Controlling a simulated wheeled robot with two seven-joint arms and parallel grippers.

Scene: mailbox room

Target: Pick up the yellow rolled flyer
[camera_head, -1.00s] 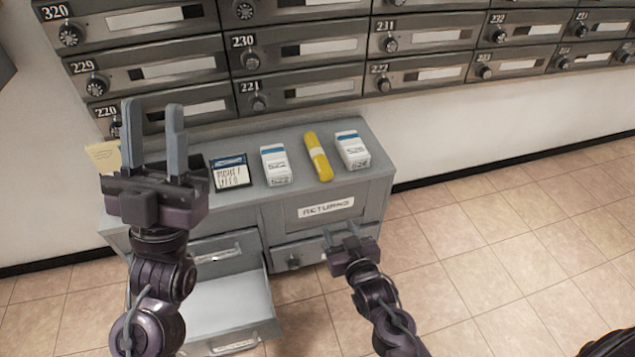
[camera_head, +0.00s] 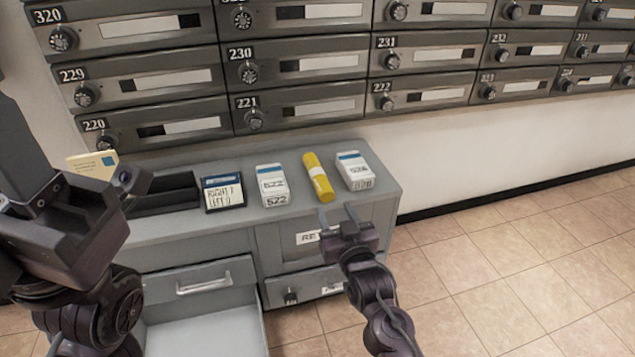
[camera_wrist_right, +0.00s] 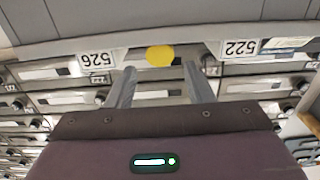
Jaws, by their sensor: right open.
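The yellow rolled flyer (camera_head: 319,177) lies on the grey cabinet top, with a pale band around its middle, between two white boxes. In the right wrist view the flyer's round yellow end (camera_wrist_right: 160,55) shows between the two fingertips, beyond them. My right gripper (camera_head: 338,217) is open and empty, in front of the cabinet just below the flyer's near end, apart from it. In the right wrist view the gripper (camera_wrist_right: 158,72) shows both fingers spread. My left gripper (camera_head: 30,150) is large at the left edge of the head view; its fingertips are not clearly seen.
The white box 522 (camera_head: 272,184) stands left of the flyer and box 526 (camera_head: 355,170) right of it. An open drawer (camera_head: 205,325) juts out below. Mailboxes (camera_head: 300,60) line the wall behind.

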